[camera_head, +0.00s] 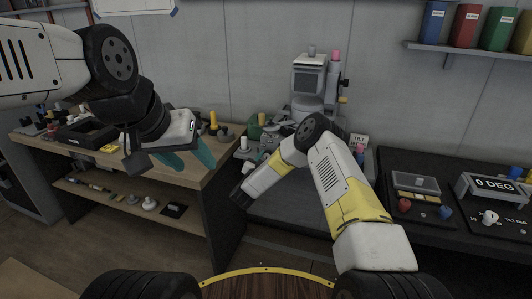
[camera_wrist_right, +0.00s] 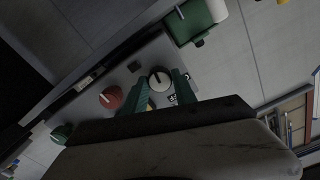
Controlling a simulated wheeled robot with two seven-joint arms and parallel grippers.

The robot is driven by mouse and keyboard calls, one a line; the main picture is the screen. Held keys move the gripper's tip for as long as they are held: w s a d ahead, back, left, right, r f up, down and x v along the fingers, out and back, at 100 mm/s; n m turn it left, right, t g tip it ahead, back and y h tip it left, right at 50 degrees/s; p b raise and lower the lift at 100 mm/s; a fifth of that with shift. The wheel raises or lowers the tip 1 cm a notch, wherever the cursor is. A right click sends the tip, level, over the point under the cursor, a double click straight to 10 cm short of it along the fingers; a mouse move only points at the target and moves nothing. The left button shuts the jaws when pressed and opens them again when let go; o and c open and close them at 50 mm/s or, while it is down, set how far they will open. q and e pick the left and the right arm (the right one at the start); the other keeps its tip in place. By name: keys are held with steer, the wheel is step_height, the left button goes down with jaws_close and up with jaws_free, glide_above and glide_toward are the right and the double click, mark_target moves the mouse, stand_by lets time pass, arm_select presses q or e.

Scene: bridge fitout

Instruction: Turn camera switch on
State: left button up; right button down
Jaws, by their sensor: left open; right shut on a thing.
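In the right wrist view a grey panel (camera_wrist_right: 88,108) carries several round knobs. A pale round knob (camera_wrist_right: 158,82) with a dark pointer mark sits between the teal fingertips of my right gripper (camera_wrist_right: 159,86), which is shut on it. A red knob (camera_wrist_right: 110,97) and a green knob (camera_wrist_right: 60,133) lie further left on the panel. I cannot read which knob is the camera switch. In the head view the right gripper's fingers are not visible. My left gripper (camera_head: 188,158) is open and empty in front of the wooden bench.
A grey machine (camera_head: 309,75) stands at the back centre, partly behind my right arm. The wooden bench (camera_head: 190,176) at left holds small parts and a black tray (camera_head: 88,132). A bin shelf (camera_head: 465,52) hangs above.

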steer(key=m, duration=1)
stand_by(0.5)
steer(key=shift+f, duration=0.1)
steer(key=c, duration=1)
jaws_free()
steer(key=v, duration=0.7)
steer(key=shift+s, duration=0.35)
steer(key=shift+a, duration=0.1)
